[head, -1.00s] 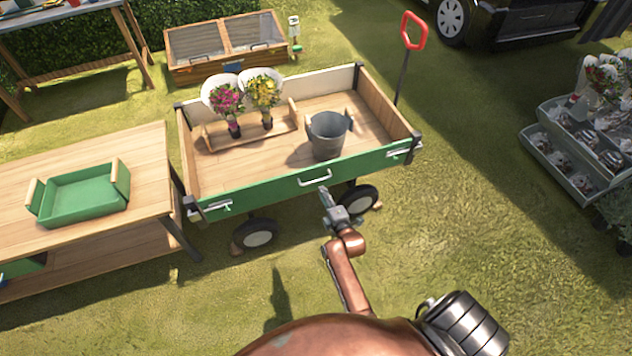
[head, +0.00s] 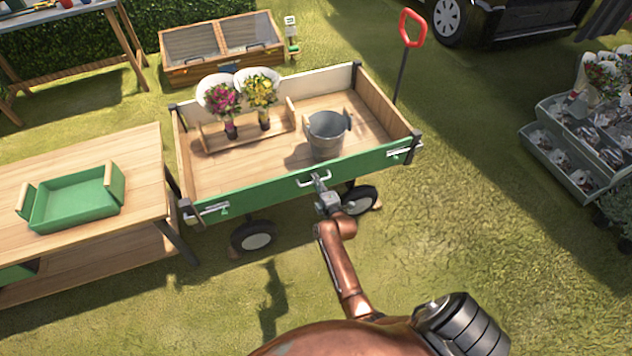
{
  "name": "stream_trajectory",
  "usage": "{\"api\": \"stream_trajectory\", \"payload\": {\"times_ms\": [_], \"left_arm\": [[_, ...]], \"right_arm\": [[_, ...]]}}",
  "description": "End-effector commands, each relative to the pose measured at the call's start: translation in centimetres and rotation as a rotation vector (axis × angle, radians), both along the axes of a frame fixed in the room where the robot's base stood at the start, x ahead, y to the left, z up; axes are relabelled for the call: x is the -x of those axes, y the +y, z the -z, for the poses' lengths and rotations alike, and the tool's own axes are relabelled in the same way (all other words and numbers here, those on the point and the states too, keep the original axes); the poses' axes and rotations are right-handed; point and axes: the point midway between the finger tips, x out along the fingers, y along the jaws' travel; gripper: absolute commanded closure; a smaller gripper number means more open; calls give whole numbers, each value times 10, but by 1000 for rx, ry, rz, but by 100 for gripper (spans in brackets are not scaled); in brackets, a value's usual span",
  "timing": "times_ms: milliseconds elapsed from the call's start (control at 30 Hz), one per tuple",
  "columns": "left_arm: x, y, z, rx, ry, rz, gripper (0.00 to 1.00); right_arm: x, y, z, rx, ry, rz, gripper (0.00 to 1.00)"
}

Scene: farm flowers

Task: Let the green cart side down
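The wooden cart has a green side (head: 262,186) facing me, and it stands upright. A pale pull handle (head: 313,179) sits at the middle of that side. Metal latches show at its left end (head: 209,211) and right end (head: 402,151); I cannot tell their exact state. My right gripper (head: 319,182) is at the pull handle, its fingertips overlapping it in the picture. The view is too small to tell whether the fingers are closed around it. My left gripper is not in view.
The cart holds a grey bucket (head: 327,137) and two bouquets (head: 224,100) in a wooden rack. A table (head: 122,165) with a green tray (head: 75,200) stands close at the left. Grass in front of the cart is open. Tiered flower bins (head: 560,165) stand at the right.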

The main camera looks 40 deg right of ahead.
Motion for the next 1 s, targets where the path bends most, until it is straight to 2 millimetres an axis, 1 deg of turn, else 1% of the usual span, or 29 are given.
{"api": "stream_trajectory", "payload": {"times_ms": [33,167,767,1000], "left_arm": [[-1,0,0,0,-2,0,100],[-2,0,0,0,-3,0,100],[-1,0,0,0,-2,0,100],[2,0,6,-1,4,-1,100]], "right_arm": [[0,0,0,0,0,0,91],[0,0,0,0,0,0,100],[0,0,1,0,1,0,100],[2,4,4,7,-17,-6,100]]}}
